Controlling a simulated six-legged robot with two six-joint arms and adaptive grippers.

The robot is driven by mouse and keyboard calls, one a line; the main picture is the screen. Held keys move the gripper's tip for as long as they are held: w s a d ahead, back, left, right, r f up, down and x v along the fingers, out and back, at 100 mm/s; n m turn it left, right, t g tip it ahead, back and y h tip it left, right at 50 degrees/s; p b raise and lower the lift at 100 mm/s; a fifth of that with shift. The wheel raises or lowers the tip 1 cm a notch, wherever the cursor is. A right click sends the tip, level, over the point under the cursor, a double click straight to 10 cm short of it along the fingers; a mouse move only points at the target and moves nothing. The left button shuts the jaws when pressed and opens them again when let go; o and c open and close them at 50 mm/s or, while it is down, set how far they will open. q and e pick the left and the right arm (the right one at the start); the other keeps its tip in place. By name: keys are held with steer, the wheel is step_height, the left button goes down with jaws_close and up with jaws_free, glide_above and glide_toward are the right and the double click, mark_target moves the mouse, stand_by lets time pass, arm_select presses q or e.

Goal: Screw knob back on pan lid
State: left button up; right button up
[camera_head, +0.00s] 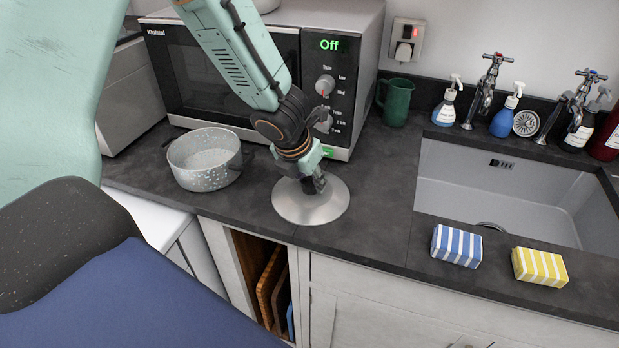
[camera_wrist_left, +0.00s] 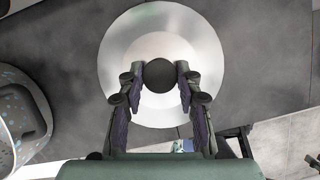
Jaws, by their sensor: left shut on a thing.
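The round metal pan lid (camera_head: 310,205) lies on the dark worktop in front of the microwave. It also fills the upper middle of the left wrist view (camera_wrist_left: 160,32). My left gripper (camera_head: 314,185) points down over the middle of the lid. In the left wrist view the dark round knob (camera_wrist_left: 160,76) sits between its two fingertips, over the lid's centre, and the fingers are closed on it. Whether the knob touches the lid is hidden from above. My right gripper is not in view.
A speckled grey pan (camera_head: 205,178) stands left of the lid. The microwave (camera_head: 200,75) stands behind, with a green mug (camera_head: 396,103) to its right. Blue (camera_head: 456,246) and yellow (camera_head: 540,267) striped sponges lie before the sink (camera_head: 480,190). The worktop between lid and sink is clear.

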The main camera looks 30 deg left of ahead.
arm_select(q)
steer(key=shift+m+h+p, duration=0.5)
steer(key=shift+m+p, duration=0.8)
steer(key=shift+p, duration=0.15)
steer(key=shift+f, duration=0.1)
steer(key=shift+a+m+g+h+p, duration=0.15)
steer(key=shift+m+g+h+p, duration=0.25)
steer(key=shift+m+p, duration=1.35)
steer(key=shift+p, duration=0.3)
steer(key=shift+m+h+p, duration=0.25)
steer(key=shift+h+p, duration=0.05)
steer(key=shift+p, duration=0.35)
steer(key=shift+m+p, duration=0.9)
steer(key=shift+p, duration=0.25)
steer(key=shift+g+h, duration=0.3)
